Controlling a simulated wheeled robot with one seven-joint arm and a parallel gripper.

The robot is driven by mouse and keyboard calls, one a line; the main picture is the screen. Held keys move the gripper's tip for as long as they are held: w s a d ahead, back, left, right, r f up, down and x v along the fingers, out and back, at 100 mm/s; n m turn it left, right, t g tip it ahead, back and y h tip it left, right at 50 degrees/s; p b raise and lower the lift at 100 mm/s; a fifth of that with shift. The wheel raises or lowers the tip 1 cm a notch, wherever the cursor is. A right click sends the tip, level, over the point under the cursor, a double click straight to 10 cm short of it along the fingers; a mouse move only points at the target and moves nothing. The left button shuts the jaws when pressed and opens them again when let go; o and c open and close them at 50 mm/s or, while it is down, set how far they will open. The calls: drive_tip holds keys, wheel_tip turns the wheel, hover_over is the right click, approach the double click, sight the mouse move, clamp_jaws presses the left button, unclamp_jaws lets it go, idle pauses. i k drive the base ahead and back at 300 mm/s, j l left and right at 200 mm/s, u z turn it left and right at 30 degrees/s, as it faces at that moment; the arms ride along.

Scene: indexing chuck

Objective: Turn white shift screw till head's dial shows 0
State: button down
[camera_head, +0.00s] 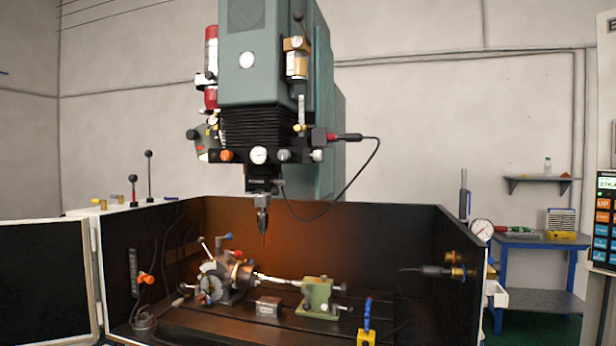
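The green milling machine's head (268,60) hangs above a dark open-topped enclosure. Along its lower front sit an orange knob (227,155), a white round dial (259,155), a grey knob (284,155) and a white knob (317,155). The dial's reading is too small to make out. The grey indexing head with chuck (225,276) stands on the machine bed, with a rod running right to a green tailstock (318,296). It has a blue knob and a white-tipped lever. I cannot tell which white part is the shift screw. My gripper is not in view.
The dark enclosure wall (330,224) surrounds the bed at back and right. A small grey block (268,306) and a yellow-based blue part (366,330) are on the bed. A control panel (605,215) stands far right, a blue table (535,240) behind it.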

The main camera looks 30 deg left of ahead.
sight(317, 155)
drive_tip(key=u, duration=1.7)
